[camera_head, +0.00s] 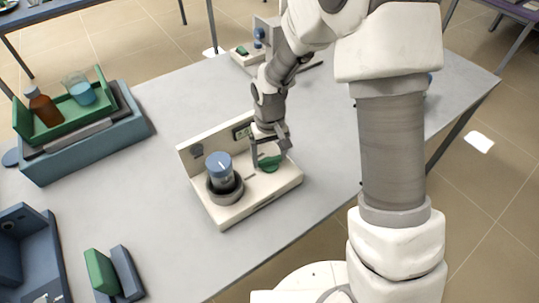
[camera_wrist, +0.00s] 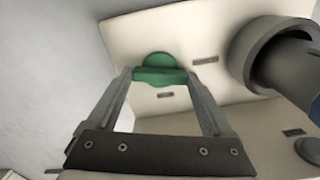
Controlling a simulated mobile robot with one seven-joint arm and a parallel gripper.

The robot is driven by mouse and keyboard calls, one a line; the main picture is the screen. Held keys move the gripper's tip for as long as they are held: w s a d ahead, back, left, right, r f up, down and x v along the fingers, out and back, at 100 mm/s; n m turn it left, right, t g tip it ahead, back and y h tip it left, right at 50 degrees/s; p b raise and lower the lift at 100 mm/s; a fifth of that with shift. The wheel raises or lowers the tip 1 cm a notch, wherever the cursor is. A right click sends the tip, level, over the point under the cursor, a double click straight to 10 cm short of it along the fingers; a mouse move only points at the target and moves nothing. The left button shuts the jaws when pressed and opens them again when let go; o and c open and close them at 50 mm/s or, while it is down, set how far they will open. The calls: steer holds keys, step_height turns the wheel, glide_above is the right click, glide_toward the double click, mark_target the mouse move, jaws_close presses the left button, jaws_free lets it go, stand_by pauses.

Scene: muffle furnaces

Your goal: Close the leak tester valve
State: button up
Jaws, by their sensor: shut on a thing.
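The leak tester (camera_head: 226,213) is a cream base with an upright back panel on the grey table. A blue-capped jar (camera_head: 219,170) stands in its grey round holder (camera_head: 225,192). The green valve handle (camera_head: 268,162) is on the base to the right of the jar. My gripper (camera_head: 268,153) reaches down over the tester with its fingers at the handle. In the wrist view the green valve handle (camera_wrist: 156,74) lies between the two fingertips, and my gripper (camera_wrist: 160,76) is shut on it. The grey holder (camera_wrist: 262,50) shows at the upper right there.
A green tray (camera_head: 72,113) with an amber bottle (camera_head: 42,107) and a beaker (camera_head: 79,90) stands on a blue-grey base at the left. A blue box (camera_head: 28,250) and a green-and-grey block (camera_head: 112,272) are at front left. Another device (camera_head: 250,52) stands behind. The table between is clear.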

mark_target(270, 159)
steer(key=shift+n, duration=1.5)
steer(key=o, duration=1.1)
steer(key=shift+o, duration=0.2)
steer(key=shift+r, duration=0.1)
step_height(270, 159, up, 17)
steer(key=p, duration=0.2)
steer(key=shift+r, duration=0.2)
steer(key=s+d+r+m+t, duration=0.2)
steer(key=s+d+r, duration=0.3)
steer(key=s, duration=0.4)
steer(key=s+d+r+m+t, duration=0.3)
steer(key=s+d+r, duration=0.3)
steer(key=s+d, duration=0.2)
steer(key=shift+s+r+m+t, duration=0.25)
steer(key=shift+s+m+t, duration=0.05)
steer(key=shift+s+m, duration=0.55)
